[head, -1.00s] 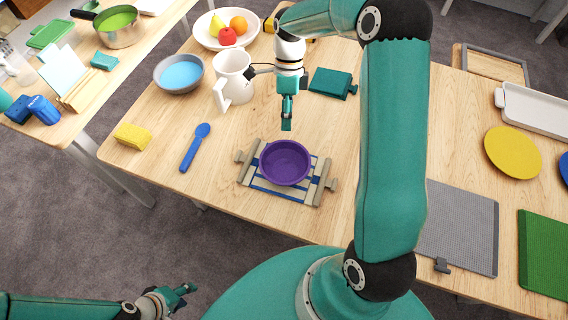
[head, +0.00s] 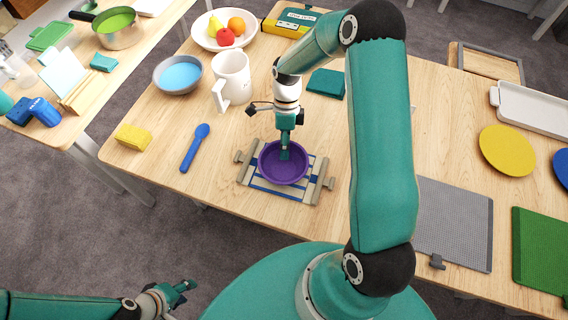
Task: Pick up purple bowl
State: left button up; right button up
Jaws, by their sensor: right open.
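The purple bowl (head: 284,172) stands upright on a beige and blue rack (head: 312,190) near the table's front edge. My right gripper (head: 285,152) points down at the bowl's far side, its fingertips overlapping the far rim and inside of the bowl. It is open; whether it touches the rim cannot be told. My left gripper (head: 182,292) is low at the left, in front of the table and away from the bowl. Its finger gap is too small to judge.
A white mug (head: 231,78), a grey bowl with blue contents (head: 179,74) and a teal block (head: 326,83) stand behind the bowl. A blue spoon (head: 195,148) and a yellow sponge (head: 133,137) lie to the left. The wood between spoon and rack is bare.

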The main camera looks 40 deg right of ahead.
jog(key=shift+c, duration=0.4)
grip_shut()
jog(key=shift+r, duration=0.1)
